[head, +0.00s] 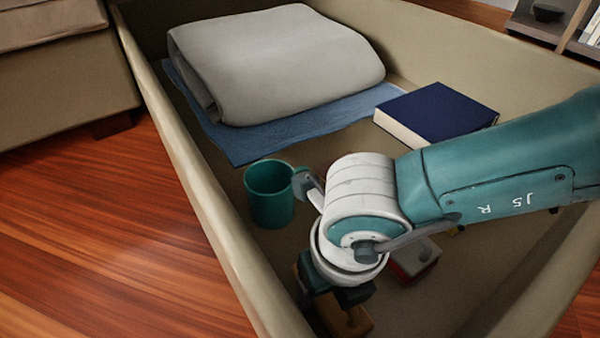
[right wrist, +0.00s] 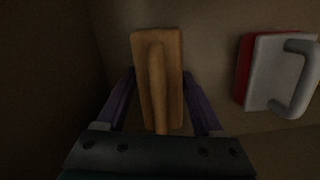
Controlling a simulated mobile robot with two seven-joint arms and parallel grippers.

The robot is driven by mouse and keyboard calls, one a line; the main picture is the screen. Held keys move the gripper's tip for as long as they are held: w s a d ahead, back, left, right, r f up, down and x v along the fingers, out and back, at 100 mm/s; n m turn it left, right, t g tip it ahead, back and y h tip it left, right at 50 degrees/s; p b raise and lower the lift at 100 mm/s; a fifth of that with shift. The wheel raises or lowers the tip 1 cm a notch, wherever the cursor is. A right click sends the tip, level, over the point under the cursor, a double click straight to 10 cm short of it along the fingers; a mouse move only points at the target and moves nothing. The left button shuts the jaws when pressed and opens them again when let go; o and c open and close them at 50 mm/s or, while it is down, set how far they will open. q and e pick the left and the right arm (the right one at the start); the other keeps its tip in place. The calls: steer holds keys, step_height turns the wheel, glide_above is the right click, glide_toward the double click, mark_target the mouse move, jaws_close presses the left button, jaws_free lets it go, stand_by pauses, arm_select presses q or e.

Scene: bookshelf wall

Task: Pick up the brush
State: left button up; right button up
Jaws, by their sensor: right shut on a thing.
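The brush (head: 350,318) is a brown wooden block with a raised handle along its middle, low in the box (head: 185,165). In the right wrist view the brush (right wrist: 172,85) stands between the two fingers of my right gripper (right wrist: 158,85), which is shut on it. In the head view my right gripper (head: 335,290) points down over the brush and hides part of it. I cannot tell whether the brush touches the box floor. My left gripper is not in view.
A white and red block with a handle (right wrist: 280,75) lies right of the brush; it also shows behind my wrist (head: 425,255). A teal mug (head: 268,195), dark blue book (head: 437,112), blue cloth (head: 240,145) and grey folded bedding (head: 275,65) are in the box. Its walls surround my gripper.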

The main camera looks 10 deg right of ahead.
steer(key=shift+c, duration=0.5)
step_height(320, 180, up, 20)
steer(key=p, duration=1.6)
